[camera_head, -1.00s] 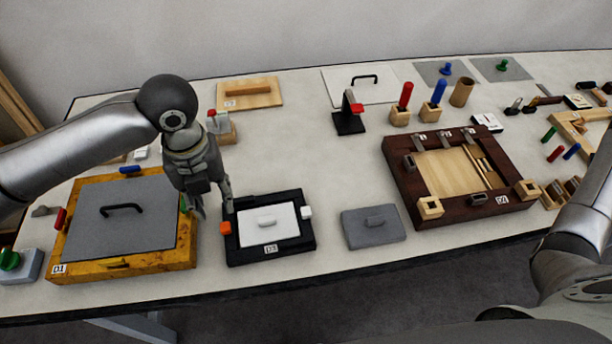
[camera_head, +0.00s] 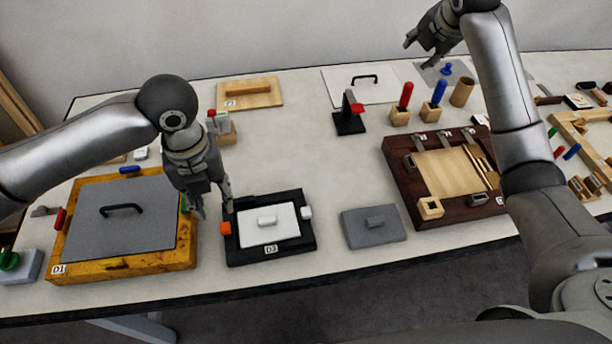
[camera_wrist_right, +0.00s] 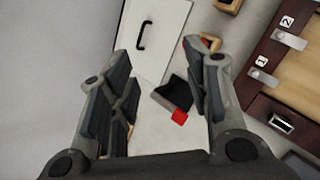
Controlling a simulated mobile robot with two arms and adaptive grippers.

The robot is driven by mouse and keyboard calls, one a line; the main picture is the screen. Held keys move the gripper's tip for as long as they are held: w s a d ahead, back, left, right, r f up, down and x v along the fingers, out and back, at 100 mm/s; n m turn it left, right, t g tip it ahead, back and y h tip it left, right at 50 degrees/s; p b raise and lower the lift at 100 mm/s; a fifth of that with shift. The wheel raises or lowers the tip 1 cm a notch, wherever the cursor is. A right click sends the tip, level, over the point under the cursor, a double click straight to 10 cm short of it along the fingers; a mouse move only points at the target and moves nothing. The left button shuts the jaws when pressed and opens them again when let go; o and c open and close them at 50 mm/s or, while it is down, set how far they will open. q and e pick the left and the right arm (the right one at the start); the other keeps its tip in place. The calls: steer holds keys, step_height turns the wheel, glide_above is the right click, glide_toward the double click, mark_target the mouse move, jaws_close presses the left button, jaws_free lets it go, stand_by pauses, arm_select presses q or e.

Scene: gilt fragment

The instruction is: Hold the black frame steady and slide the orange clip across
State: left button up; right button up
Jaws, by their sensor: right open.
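The black frame (camera_head: 270,256), labelled D3, lies flat near the table's front edge with a white panel (camera_head: 268,224) and grey handle inside it. The orange clip (camera_head: 225,228) sits on its left side; a white clip (camera_head: 306,213) sits on its right side. My left gripper (camera_head: 215,210) is open, fingers pointing down, just above the frame's back left corner; I cannot tell whether it touches. My right gripper (camera_head: 420,53) is raised over the back of the table, far from the frame. In the right wrist view its fingers (camera_wrist_right: 160,105) are apart and empty.
A yellow-edged board (camera_head: 185,235) with a grey panel stands left of the frame. A grey plate (camera_head: 357,232) lies right of it, then a dark brown frame (camera_head: 405,187). A black stand with a red part (camera_head: 350,120) is behind. The table between is clear.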

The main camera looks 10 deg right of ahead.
steer(key=a+n+y, duration=0.2)
steer(key=a+n, duration=0.1)
steer(key=a, duration=0.7)
steer(key=n+g, duration=0.8)
steer(key=n, duration=0.2)
glide_toward(306, 211)
step_height(306, 211, down, 9)
steer(key=shift+s, duration=0.15)
steer(key=shift+c, duration=0.4)
